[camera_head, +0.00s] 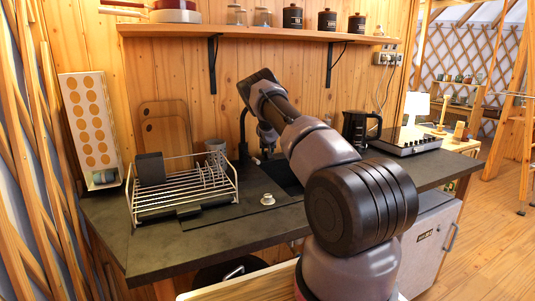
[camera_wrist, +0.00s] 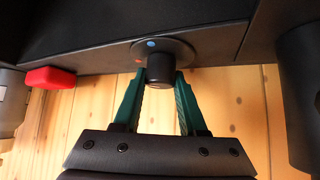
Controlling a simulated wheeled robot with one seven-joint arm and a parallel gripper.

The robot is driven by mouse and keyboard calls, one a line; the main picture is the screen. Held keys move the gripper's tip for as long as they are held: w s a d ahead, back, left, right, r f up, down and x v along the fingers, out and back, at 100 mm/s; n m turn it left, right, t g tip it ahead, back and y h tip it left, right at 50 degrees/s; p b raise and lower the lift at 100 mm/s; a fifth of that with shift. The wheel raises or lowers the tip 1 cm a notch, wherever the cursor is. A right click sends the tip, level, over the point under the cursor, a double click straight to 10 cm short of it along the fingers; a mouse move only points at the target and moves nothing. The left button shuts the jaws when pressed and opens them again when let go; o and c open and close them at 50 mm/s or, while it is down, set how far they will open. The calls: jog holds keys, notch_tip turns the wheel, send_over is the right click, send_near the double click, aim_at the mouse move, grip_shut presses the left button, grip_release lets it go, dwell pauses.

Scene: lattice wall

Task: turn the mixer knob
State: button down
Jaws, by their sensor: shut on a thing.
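The mixer knob (camera_wrist: 160,68) is a short black cylinder on a round black base with a blue dot and a red dot, in the upper middle of the wrist view. My gripper (camera_wrist: 162,79) has green fingers, one on each side of the knob, closed on it. In the head view, the black mixer tap (camera_head: 243,132) stands at the back of the counter by the dark sink. My arm's end is beside it, and the knob and fingertips cannot be made out there.
A dish rack (camera_head: 182,212) stands left on the dark counter (camera_head: 225,233). A black kettle (camera_head: 355,128) and a hob (camera_head: 405,143) are to the right. A shelf (camera_head: 180,31) with jars runs above. A red block (camera_wrist: 50,78) shows left in the wrist view.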

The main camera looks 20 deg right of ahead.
jog(key=shift+f+m+g+h, duration=0.2)
jog(key=shift+m+g+h, duration=0.2)
jog(key=shift+m+h, duration=0.55)
jog(key=shift+r+m+g+h, duration=0.1)
jog(key=shift+m+g+h, duration=0.4)
jog(key=shift+m, duration=0.65)
jog(key=shift+c, duration=2.3)
grip_release()
jog(key=shift+r, duration=0.1)
jog(key=shift+a+r, duration=0.15)
jog(key=shift+r, duration=0.05)
jog(key=v, duration=1)
jog(key=shift+s+r, duration=0.15)
jog(key=shift+s, duration=0.05)
